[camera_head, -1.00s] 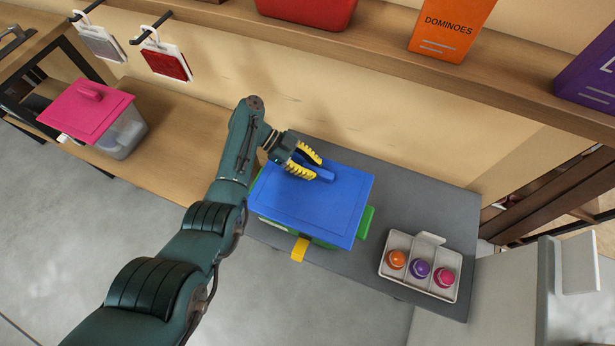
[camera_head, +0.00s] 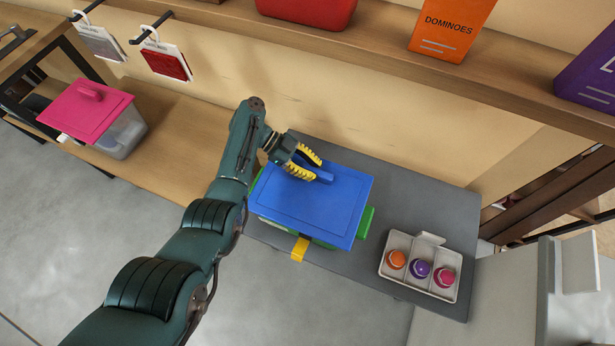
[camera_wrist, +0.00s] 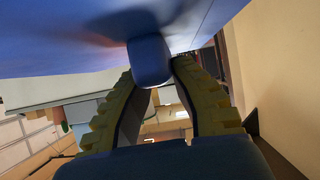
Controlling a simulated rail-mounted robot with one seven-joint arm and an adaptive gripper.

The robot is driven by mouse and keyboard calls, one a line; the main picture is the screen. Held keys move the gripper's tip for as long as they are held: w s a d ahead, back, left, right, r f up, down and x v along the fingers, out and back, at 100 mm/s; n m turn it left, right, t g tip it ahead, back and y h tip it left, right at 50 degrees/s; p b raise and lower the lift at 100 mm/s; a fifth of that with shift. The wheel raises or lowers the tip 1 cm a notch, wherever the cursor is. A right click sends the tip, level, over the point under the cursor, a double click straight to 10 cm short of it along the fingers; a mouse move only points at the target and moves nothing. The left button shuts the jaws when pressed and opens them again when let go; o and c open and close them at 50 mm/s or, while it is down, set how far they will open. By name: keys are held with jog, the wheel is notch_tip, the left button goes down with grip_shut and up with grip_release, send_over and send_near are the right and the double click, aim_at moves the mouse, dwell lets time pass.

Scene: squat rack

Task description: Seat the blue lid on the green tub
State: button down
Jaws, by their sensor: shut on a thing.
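The blue lid (camera_head: 311,206) lies over the top of the green tub (camera_head: 366,222) in the head view and hides most of it. A yellow clip (camera_head: 300,249) shows at the tub's front. My gripper (camera_head: 315,171), with yellow ridged fingers, is shut on the lid's blue handle near the lid's back edge. In the wrist view the handle (camera_wrist: 151,62) sits between the fingertips, with the lid's blue surface (camera_wrist: 60,35) beyond. I cannot tell whether the lid touches the rim all round.
A white tray (camera_head: 398,241) with orange, purple and pink bottles stands right of the tub on the grey mat (camera_head: 420,195). A clear bin with a pink lid (camera_head: 88,105) stands at left. A shelf (camera_head: 380,45) with boxes runs above the back.

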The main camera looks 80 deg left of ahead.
jog(key=c, duration=1)
grip_release()
jog(key=v, duration=1.2)
